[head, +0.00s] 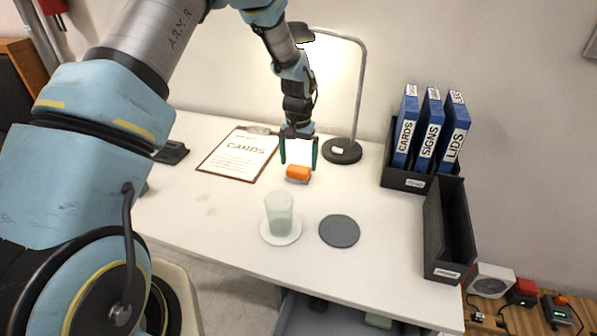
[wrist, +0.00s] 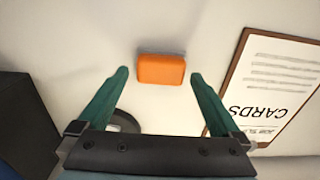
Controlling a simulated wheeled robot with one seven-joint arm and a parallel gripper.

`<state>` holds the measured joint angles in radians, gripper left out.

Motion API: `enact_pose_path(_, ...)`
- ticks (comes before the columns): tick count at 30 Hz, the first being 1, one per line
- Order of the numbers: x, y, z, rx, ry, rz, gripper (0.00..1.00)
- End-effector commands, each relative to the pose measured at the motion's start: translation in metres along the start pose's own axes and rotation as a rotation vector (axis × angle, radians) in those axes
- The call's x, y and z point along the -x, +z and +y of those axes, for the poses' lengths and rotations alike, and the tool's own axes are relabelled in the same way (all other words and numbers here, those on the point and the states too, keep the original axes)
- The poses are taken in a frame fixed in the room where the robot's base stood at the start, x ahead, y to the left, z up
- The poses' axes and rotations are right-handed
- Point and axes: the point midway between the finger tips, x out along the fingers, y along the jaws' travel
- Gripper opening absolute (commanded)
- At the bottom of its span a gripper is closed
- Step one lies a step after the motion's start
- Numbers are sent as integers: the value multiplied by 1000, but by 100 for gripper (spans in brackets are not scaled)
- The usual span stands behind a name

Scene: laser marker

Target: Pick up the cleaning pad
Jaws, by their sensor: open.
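The cleaning pad appears to be the small orange block (head: 298,173) lying on the white table, in front of the lamp and right of the clipboard. In the wrist view the orange block (wrist: 161,69) lies flat just beyond the fingertips, centred between them. My gripper (head: 299,167) points down above and slightly behind the block, with its two green fingers apart and nothing between them. In the wrist view my gripper (wrist: 160,74) is open, one finger on each side of the block's line. I cannot tell the exact height of the fingertips above the table.
A desk lamp base (head: 342,151) stands close right of my gripper. A clipboard marked CARDS (head: 237,155) lies left. A glass (head: 279,214) on a white coaster (head: 281,239) and a grey disc (head: 339,231) are in front. A binder rack (head: 405,180) and black tray (head: 450,230) stand right.

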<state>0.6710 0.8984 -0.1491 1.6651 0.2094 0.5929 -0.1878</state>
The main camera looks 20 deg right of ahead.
Motion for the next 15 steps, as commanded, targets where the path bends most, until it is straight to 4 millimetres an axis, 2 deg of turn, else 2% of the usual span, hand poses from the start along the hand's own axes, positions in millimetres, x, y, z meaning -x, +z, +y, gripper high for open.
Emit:
enact_pose_path(9,-38,1,-1,0,0,-3,100)
enact_pose_path(15,-43,0,-1,1,0,0,100)
